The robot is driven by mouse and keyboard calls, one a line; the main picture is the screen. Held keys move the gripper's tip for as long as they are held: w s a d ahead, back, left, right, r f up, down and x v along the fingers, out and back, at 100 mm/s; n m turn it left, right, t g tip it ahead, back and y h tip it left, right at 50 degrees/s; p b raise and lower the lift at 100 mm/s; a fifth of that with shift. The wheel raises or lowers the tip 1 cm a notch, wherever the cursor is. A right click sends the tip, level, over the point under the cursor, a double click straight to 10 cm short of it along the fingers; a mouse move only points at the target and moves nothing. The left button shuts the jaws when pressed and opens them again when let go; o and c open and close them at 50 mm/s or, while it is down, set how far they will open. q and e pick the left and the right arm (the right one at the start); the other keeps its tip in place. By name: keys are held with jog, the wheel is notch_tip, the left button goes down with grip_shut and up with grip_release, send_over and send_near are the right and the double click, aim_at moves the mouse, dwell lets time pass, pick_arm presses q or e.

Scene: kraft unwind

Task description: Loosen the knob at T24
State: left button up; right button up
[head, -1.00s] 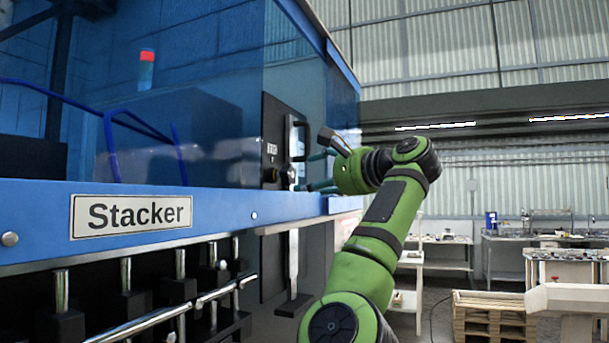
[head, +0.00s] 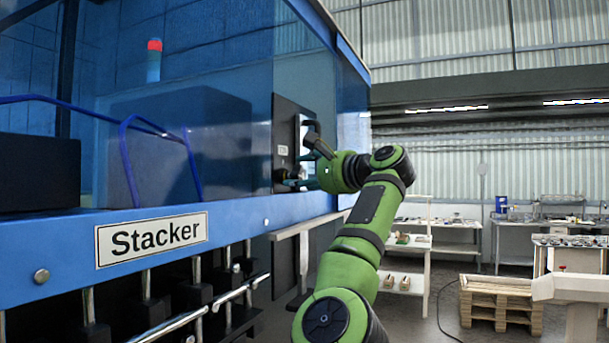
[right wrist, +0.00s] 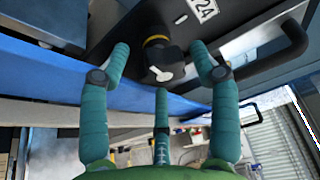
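The knob (right wrist: 158,50) is black with a yellow ring at its base and a white pointer. It sits on a dark panel (right wrist: 226,38) beside a white label (right wrist: 203,10) whose visible part reads 24. In the head view the panel (head: 286,112) is on the blue machine's end, with the knob (head: 280,174) low on it. My right gripper (right wrist: 160,76) has three teal fingers, spread open. Two fingertips are on either side of the knob and the third is below it, with gaps visible. In the head view the right gripper (head: 303,183) is close to the panel. My left gripper is not in view.
A black handle (right wrist: 284,52) stands out from the panel to the right of the knob. The blue machine frame (head: 60,238) carries a Stacker sign (head: 151,238). A pallet stack (head: 500,302) and benches are farther right, well apart from the arm.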

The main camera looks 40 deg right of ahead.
jog(key=shift+d, duration=0.1)
jog(key=c, duration=0.5)
jog(key=shift+d, duration=0.15)
jog(key=shift+f, duration=0.1)
jog(key=n+b, duration=0.1)
jog(key=n+t+b, duration=0.1)
jog(key=b, duration=0.1)
jog(key=shift+f+n, duration=0.2)
jog(key=shift+n, duration=0.1)
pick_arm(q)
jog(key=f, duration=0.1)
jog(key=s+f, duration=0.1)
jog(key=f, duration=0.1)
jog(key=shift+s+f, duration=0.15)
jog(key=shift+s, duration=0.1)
pick_arm(e)
jog(key=shift+r, duration=0.15)
